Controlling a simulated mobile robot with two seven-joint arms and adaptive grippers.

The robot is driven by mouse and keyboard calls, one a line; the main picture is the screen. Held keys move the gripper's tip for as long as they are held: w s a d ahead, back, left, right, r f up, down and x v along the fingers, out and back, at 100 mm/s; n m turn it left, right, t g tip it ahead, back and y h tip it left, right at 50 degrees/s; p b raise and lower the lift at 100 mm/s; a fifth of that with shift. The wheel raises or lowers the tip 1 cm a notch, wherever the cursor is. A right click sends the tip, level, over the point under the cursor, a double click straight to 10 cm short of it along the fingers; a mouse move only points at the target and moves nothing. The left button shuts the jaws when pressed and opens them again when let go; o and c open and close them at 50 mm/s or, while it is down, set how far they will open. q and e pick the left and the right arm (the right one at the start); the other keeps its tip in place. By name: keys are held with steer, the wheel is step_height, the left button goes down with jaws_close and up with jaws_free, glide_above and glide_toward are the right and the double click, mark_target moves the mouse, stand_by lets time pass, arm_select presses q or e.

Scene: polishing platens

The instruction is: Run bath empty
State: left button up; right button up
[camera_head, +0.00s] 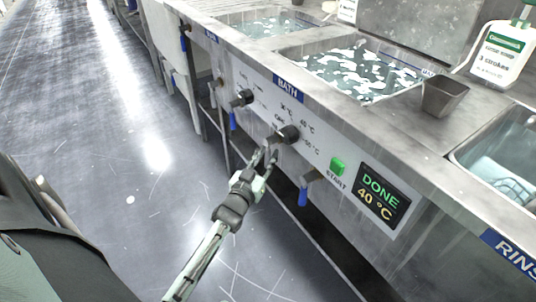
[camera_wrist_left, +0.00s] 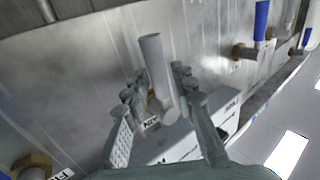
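The bath (camera_head: 285,84) is a steel basin of greenish water with white patches in the counter. Its front panel carries two dark knobs, a green start button (camera_head: 338,166) and a display (camera_head: 381,197) reading "DONE 40 °C". My left gripper (camera_head: 270,152) is in front of this panel, just below the right knob (camera_head: 288,134). In the left wrist view its fingers (camera_wrist_left: 160,100) are spread on either side of a grey cylindrical handle (camera_wrist_left: 153,62) with brass behind it and a partly hidden label. I cannot tell whether they touch it. My right gripper is in neither view.
Blue-handled valves (camera_head: 303,195) stick out below the panel; more (camera_wrist_left: 262,20) show in the left wrist view. A grey cup (camera_head: 443,97) and a white jug (camera_head: 500,55) stand on the counter beside the rinse basin (camera_head: 505,150). The floor (camera_head: 120,130) at left is clear.

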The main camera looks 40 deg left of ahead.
arm_select(q)
steer(key=shift+w+a, duration=0.1)
steer(key=shift+w, duration=0.35)
steer(key=shift+c, duration=0.4)
jaws_close()
